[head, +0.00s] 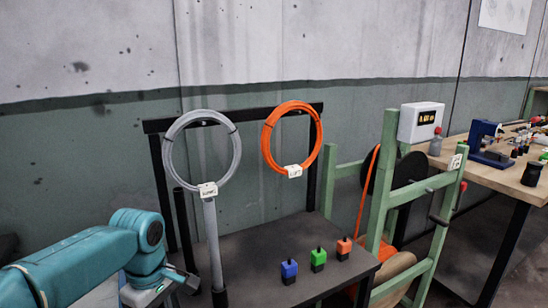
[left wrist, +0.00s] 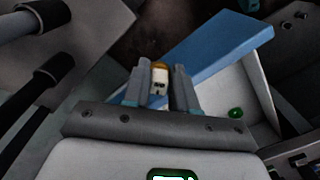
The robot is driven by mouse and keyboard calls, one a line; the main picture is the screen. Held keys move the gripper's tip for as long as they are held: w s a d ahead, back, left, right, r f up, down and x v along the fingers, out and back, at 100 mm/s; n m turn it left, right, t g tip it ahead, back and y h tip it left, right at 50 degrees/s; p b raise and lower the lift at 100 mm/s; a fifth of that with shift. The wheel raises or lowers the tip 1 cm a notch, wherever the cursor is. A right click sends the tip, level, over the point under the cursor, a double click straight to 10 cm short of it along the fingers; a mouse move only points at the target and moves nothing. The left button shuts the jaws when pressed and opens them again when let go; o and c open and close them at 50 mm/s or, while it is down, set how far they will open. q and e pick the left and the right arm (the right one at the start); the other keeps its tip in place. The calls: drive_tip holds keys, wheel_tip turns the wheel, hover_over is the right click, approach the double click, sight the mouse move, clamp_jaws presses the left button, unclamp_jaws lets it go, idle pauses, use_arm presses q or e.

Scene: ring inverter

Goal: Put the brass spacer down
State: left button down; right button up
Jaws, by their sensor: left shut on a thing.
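In the left wrist view, my left gripper (left wrist: 161,76) is shut on a small pale piece with a brass-coloured top, the brass spacer (left wrist: 159,66). The spacer sits between the two grey fingers near their tips. In the head view, my teal left arm comes in from the left, and its gripper (head: 188,282) is partly seen low beside the dark table. The spacer cannot be made out in the head view. My right gripper is in neither view.
A dark table (head: 255,252) bears blue (head: 289,271), green (head: 318,260) and orange (head: 344,248) blocks. Grey (head: 167,150) and orange (head: 268,135) coils hang behind. A green frame (head: 381,200) stands right. A blue panel (left wrist: 215,62) and pale tray (left wrist: 258,100) lie beyond the fingers.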

use_arm(q)
drive_tip(key=s+d+f+m, duration=0.1)
drive_tip(key=d+f+m, duration=0.3)
drive_tip(key=m, duration=0.9)
drive_tip(key=r+p, duration=0.1)
drive_tip(key=p, duration=0.3)
drive_tip(key=s+r+p, duration=0.1)
drive_tip(key=r+p, duration=0.1)
drive_tip(key=p, duration=0.3)
drive_tip(key=s+r+p, duration=0.1)
drive_tip(key=r+p, duration=0.1)
drive_tip(key=p, duration=0.2)
drive_tip(key=shift+a, duration=0.15)
drive_tip(key=shift+s, duration=0.1)
